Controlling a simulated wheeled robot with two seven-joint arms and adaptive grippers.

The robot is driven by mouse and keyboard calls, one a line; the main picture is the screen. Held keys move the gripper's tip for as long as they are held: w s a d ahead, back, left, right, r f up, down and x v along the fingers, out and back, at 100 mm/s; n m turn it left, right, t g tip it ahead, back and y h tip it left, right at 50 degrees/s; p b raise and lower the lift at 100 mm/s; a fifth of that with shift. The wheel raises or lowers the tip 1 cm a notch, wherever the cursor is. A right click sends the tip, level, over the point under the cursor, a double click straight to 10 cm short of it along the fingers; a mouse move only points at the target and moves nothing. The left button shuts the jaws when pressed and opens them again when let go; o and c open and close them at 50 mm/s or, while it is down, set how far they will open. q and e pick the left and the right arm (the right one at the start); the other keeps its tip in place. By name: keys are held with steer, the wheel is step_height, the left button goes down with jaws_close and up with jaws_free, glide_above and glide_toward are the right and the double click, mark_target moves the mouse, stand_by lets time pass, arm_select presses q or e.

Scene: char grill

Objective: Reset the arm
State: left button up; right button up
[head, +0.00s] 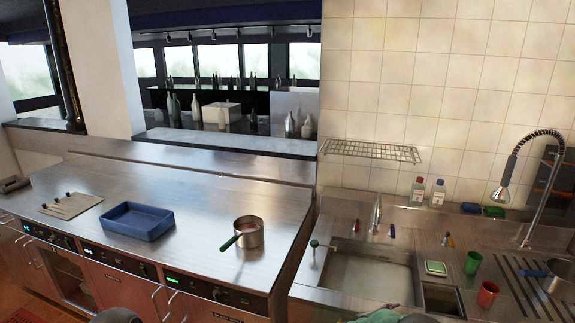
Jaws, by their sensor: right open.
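My right gripper (378,316) shows only as a small part at the bottom edge, below the sink. It is open, and I see nothing held in it. Most of it is cut off by the frame. A rounded grey part at the bottom left looks like part of my left arm; my left gripper's fingers are not in view.
A blue tray (138,222), a pot (248,232) with a green handle and a board (72,206) stand on the left steel counter (190,197). The sink (368,276) is at right, with green (473,262) and red (487,293) cups beside it.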

steer(key=s+a+f+t+y+b, duration=0.1)
steer(key=a+f+y, duration=0.3)
steer(key=f, duration=0.2)
steer(key=s+a+f+t+y+b, duration=0.1)
steer(key=a+f+t+y, duration=0.15)
steer(key=f, duration=0.45)
steer(key=s+a+f+m+g+y, duration=0.2)
steer(key=s+a+f+g+y, duration=0.1)
steer(key=s+a+f+y, duration=0.45)
steer(key=s+a+f+m+g+y+b, duration=0.1)
steer(key=s+a, duration=0.4)
steer(key=s, duration=0.8)
steer(key=s+a+f+m+g+y+b, duration=0.1)
steer(key=s+a+g, duration=0.5)
steer(key=s, duration=0.8)
step_height(320, 180, down, 3)
steer(key=m+y, duration=0.1)
steer(key=y, duration=0.1)
steer(key=shift+a+m+y+b, duration=0.15)
steer(key=shift+m+y+b, duration=0.2)
steer(key=shift+m+y, duration=0.05)
steer(key=shift+r, duration=0.1)
